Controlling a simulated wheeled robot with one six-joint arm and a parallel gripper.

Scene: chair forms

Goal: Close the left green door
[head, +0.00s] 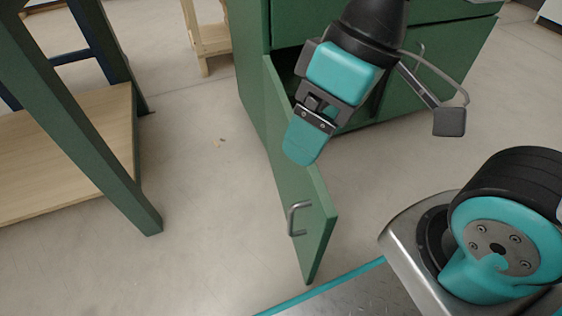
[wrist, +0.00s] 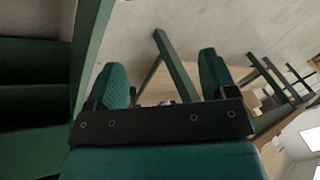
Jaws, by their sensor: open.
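The left green door (head: 290,185) stands wide open, swung out from the green cabinet (head: 250,70). Its metal handle (head: 298,218) is near the free end. My gripper (head: 306,142) is over the door's upper edge, between the hinge side and the handle; the head view does not show whether it touches. In the wrist view my gripper (wrist: 164,78) has its two teal fingers apart with nothing clearly held between them. The dark cabinet inside (wrist: 35,95) shows at the left there. A green upright edge, perhaps the door, stands beside the left finger.
The right cabinet door (head: 400,90) is shut. A green-legged table (head: 75,110) with a wooden lower shelf (head: 70,165) stands at the left. A wooden stand (head: 208,40) is at the back. The floor (head: 200,220) between table and door is clear.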

